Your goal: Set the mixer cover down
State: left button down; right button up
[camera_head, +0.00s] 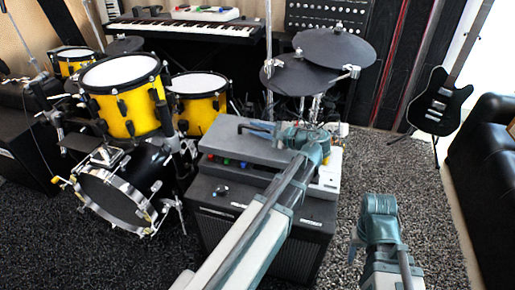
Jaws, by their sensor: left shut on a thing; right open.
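The grey mixer cover (228,145) is a flat slab over the mixer on top of the black amplifier. Colored knobs of the mixer (228,162) show below the cover's front edge. My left gripper (248,128) is shut on the cover at its top, near a thin dark bar. My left arm crosses in front of the cover's right part and hides it. I cannot tell whether the cover touches the mixer. My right gripper (357,243) is open and empty, low over the carpet to the right of the amplifier.
The amplifier (222,215) stands on grey carpet. A yellow drum kit (122,95) is close on the left, and black cymbals (318,70) are behind. A keyboard (180,30) is at the back. A guitar (438,100) and black sofa (490,165) are on the right.

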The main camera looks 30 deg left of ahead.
aim_at(287, 152)
pick_arm(q)
jog(key=shift+f+b, duration=1.95)
jog(key=shift+f, duration=0.35)
jog(key=shift+f, duration=0.3)
jog(key=c, duration=0.8)
grip_release()
jog(key=shift+r, duration=0.1)
jog(key=shift+r, duration=0.1)
jog(key=shift+r, duration=0.3)
jog(key=p+v, duration=0.1)
jog(key=v, duration=0.5)
jog(key=p+v, duration=0.1)
jog(key=v, duration=0.5)
jog(key=shift+f+p, duration=0.25)
jog(key=shift+p, duration=0.05)
